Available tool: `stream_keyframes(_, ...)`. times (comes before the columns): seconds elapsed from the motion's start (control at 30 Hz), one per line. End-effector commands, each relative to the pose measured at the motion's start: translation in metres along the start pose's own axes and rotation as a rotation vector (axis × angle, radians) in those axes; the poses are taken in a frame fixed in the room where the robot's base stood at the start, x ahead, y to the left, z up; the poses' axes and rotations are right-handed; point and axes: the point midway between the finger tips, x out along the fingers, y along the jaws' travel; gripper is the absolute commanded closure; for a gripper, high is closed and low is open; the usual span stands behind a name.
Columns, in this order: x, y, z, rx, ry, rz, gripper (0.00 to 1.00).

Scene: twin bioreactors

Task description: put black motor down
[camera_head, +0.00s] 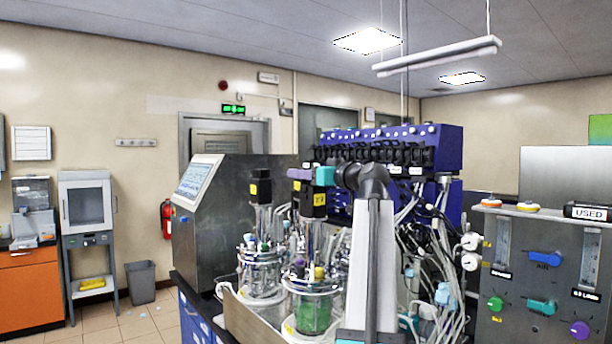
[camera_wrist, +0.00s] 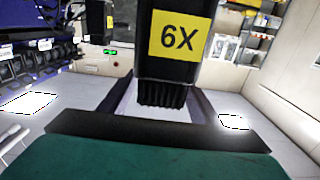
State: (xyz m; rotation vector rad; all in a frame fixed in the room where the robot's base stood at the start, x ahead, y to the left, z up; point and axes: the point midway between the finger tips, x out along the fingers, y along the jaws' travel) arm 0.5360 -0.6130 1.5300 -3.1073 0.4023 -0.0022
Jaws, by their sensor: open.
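The black motor (camera_head: 313,200) has a yellow label and stands upright on top of the right glass bioreactor (camera_head: 313,304), which holds something green. My gripper (camera_head: 301,174) is at the motor's top end, its teal body just to the right. In the wrist view the motor (camera_wrist: 166,65) fills the upper middle, its label reading "6X" in the picture. The dark fingers of my gripper (camera_wrist: 158,98) lie on either side of its ribbed end, with gaps. The jaws are open. The motor's lower end is outside the wrist view.
A second black motor (camera_head: 260,187) stands on the left bioreactor (camera_head: 261,268), close by. A steel cabinet with a screen (camera_head: 201,178) is to the left. A blue pump rack (camera_head: 400,150) with many hanging tubes is behind. A grey valve panel (camera_head: 545,265) is at right.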

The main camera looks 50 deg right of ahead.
Motion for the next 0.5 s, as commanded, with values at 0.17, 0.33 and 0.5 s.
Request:
stream_keyframes(0.17, -0.024, 0.0, 0.003, -0.001, 0.0, 0.002, 0.43)
stream_keyframes(0.33, -0.052, 0.0, 0.003, -0.001, 0.001, 0.002, 0.43)
stream_keyframes(0.5, -0.079, 0.0, 0.003, -0.001, 0.0, 0.003, 0.43)
